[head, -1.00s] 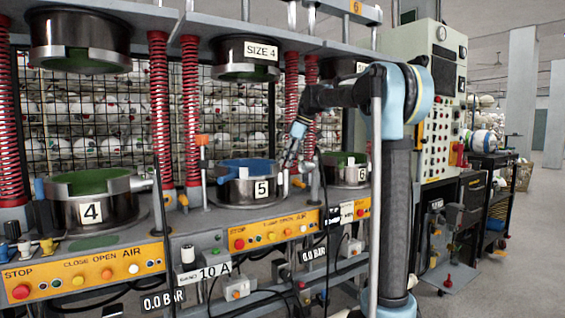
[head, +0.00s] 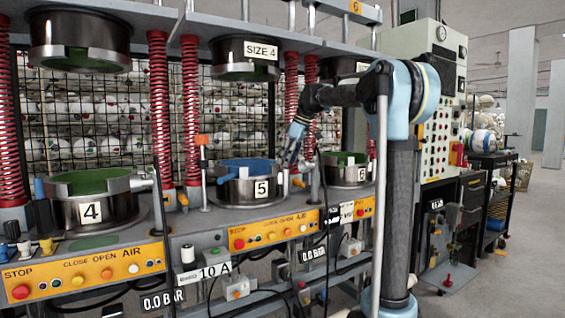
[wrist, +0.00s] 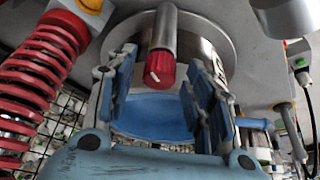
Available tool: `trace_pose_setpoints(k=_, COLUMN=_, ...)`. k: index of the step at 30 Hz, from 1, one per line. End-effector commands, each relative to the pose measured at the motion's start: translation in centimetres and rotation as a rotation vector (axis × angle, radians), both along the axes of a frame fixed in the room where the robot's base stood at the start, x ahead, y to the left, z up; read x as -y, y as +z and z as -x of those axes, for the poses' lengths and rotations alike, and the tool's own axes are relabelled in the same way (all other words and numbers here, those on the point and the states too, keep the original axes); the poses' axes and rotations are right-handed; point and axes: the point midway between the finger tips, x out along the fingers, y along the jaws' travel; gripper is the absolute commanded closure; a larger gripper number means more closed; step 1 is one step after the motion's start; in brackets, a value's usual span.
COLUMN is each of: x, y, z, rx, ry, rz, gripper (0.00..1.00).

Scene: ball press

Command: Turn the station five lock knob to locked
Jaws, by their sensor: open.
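The station five pot (head: 262,188) is a dark metal ring with a blue inside and a "5" label. In the wrist view, a red knob (wrist: 160,68) with a white pointer line sits at the end of a metal stem. The blue interior (wrist: 155,115) shows below it there. My gripper (wrist: 160,90) is open, with one finger to each side of the red knob and a visible gap on both sides. In the head view my gripper (head: 288,158) is at the right side of the station five pot. I cannot make out the knob in the head view.
Station four (head: 95,205) is to the left and station six (head: 346,172) to the right. Red springs (head: 161,110) stand between the stations. An orange button panel (head: 275,229) runs below station five. An upper mould (head: 243,58) hangs above.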

Motion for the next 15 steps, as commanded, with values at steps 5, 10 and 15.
trace_pose_setpoints(k=5, x=0.3, y=0.7, z=0.1, rx=0.0, ry=0.0, rz=0.0, gripper=0.52)
trace_pose_setpoints(k=10, x=1.2, y=3.0, z=0.4, rx=0.0, ry=-0.001, rz=0.0, gripper=0.52)
trace_pose_setpoints(k=15, x=2.5, y=6.1, z=0.9, rx=-0.001, ry=-0.002, rz=0.001, gripper=0.52)
